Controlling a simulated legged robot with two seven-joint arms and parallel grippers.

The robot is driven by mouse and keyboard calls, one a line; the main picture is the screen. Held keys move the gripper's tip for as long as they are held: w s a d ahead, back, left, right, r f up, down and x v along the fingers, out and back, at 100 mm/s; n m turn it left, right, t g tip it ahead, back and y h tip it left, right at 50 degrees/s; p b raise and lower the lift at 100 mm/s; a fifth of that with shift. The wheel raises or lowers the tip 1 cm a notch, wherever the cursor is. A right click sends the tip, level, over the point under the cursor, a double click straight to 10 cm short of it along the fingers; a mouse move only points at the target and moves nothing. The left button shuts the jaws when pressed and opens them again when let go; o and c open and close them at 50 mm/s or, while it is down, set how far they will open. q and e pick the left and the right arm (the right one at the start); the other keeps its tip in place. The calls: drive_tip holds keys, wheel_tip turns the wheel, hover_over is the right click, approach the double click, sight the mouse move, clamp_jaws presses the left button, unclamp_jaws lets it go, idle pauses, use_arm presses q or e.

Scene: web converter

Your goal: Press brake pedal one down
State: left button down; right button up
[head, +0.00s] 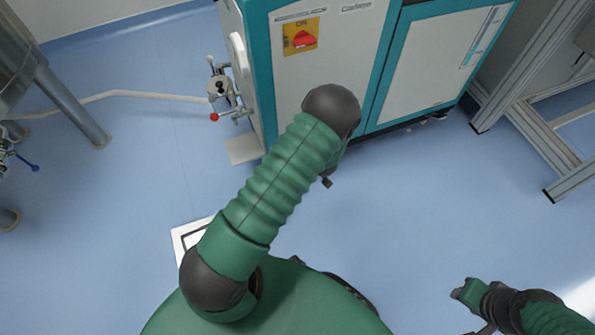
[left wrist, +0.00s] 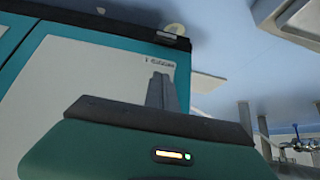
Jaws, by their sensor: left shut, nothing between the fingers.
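The web converter (head: 330,62) is a teal and white cabinet at top centre in the head view; its panel (left wrist: 95,75) also fills much of the left wrist view. I cannot make out brake pedal one in either view. Small dark and pale shapes (head: 425,122) show under the cabinet's lower edge. My left arm crosses the head view and hides its own gripper. In the left wrist view my left gripper (left wrist: 160,82) is shut and empty, its fingers in front of the panel. My right gripper (head: 468,292) is low at the right, its jaws unclear.
A red switch on a yellow plate (head: 300,37) is on the cabinet front. A valve with a red knob (head: 225,92) sticks out at its left side. Metal tank legs (head: 72,105) stand at left and an aluminium frame (head: 535,125) at right. Blue floor (head: 410,220) between is clear.

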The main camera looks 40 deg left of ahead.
use_arm(q)
drive_tip(key=shift+d+r, duration=0.1)
drive_tip(key=b+x, duration=0.7)
drive_tip(key=x, duration=0.4)
drive_tip(key=shift+d, duration=0.15)
drive_tip(key=shift+s+d+f+b, duration=0.25)
drive_tip(key=shift+d+f+b, duration=0.2)
drive_tip(key=shift+f, duration=0.1)
drive_tip(key=shift+s+d+f+b, duration=0.25)
drive_tip(key=shift+d+f+b, duration=0.2)
drive_tip(key=shift+f, duration=0.1)
drive_tip(key=shift+s+d+f, duration=0.1)
drive_tip(key=shift+d+f, duration=0.05)
drive_tip(key=shift+d, duration=0.2)
drive_tip(key=shift+s, duration=0.1)
